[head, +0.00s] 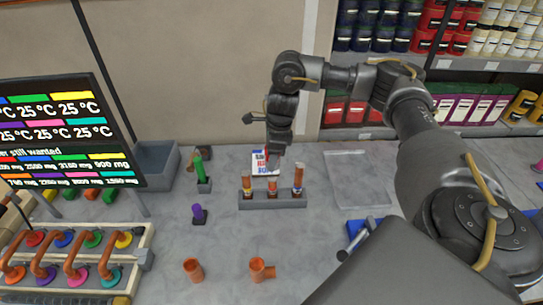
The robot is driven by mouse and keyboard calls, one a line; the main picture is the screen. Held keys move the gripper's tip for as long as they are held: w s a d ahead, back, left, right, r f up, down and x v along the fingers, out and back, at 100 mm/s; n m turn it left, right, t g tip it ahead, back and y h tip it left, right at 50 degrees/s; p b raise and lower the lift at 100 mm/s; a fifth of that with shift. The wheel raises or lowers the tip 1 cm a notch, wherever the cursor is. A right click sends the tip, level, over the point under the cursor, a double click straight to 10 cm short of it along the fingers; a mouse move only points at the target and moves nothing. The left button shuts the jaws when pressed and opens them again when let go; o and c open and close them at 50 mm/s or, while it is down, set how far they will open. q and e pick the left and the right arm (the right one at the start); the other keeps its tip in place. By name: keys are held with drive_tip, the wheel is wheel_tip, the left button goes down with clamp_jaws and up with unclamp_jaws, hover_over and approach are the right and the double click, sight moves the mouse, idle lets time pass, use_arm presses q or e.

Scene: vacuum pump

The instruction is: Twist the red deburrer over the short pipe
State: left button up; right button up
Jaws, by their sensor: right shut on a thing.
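My right gripper (276,152) hangs from the wrist of my right arm, above the back middle of the grey table. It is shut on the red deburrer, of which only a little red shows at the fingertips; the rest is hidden. Below and nearer the front, two open copper-coloured pipe pieces stand upright on the table: a plain short pipe (193,270) at left and a piece with a side branch (262,269) at right. The gripper is well behind and above both, apart from them. My left gripper is not in view.
A green tool (200,168) and a purple tool (198,213) stand on dark holders at left. A grey rack (272,201) with three tubes is below the gripper. A pipe manifold (70,264) and a screen fill the left. Clear table surrounds the pipes.

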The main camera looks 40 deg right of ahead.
sight(271, 179)
drive_tip(key=shift+r, duration=0.1)
drive_tip(key=shift+f+b, duration=3.2)
drive_tip(key=shift+f, duration=1.25)
drive_tip(key=shift+n, duration=1.7)
drive_tip(key=m+p, duration=0.2)
drive_tip(key=m, duration=0.2)
drive_tip(key=shift+r+p, duration=0.15)
drive_tip(key=shift+p, duration=0.2)
drive_tip(key=m+p, duration=0.1)
drive_tip(key=m, duration=0.1)
drive_tip(key=shift+m, duration=0.4)
drive_tip(key=shift+f, duration=0.2)
